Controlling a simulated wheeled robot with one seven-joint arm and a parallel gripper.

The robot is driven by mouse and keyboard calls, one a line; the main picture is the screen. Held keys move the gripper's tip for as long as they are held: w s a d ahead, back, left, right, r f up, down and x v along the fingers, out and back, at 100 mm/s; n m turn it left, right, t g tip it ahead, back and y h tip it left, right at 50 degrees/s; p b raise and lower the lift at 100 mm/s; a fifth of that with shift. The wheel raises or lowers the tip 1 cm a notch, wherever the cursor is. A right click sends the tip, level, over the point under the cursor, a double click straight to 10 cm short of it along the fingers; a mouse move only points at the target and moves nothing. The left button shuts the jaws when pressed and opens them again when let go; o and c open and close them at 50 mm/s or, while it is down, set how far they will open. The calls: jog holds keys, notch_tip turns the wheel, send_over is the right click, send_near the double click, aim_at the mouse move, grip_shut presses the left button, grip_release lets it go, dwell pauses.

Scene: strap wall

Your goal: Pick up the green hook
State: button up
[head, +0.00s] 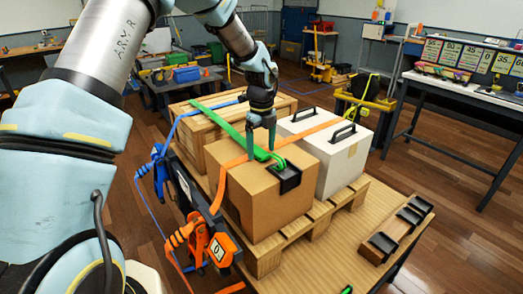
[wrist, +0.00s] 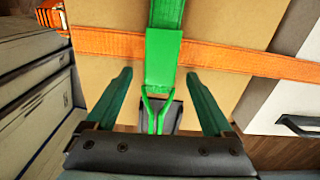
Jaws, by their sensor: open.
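The green hook (head: 270,156) is at the end of a green strap (head: 220,125) that runs over the top of a cardboard box (head: 268,200). In the wrist view the hook (wrist: 156,112) is a bent green wire below a flat green end piece, near a black corner piece (wrist: 173,118) on the box edge. My gripper (head: 261,152) is over the box top, pointing down. In the wrist view my gripper (wrist: 158,76) is open, with one finger on each side of the strap end and hook. Neither finger appears to touch the hook.
An orange strap (head: 300,138) crosses the box under the green one. A white box (head: 340,160) with black handles and a wooden crate (head: 190,130) stand beside it on a pallet (head: 290,240). Orange and blue ratchets hang on the rack at left. Black corner pieces (head: 410,215) lie at right.

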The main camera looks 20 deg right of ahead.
jog(key=shift+f, duration=0.55)
grip_shut()
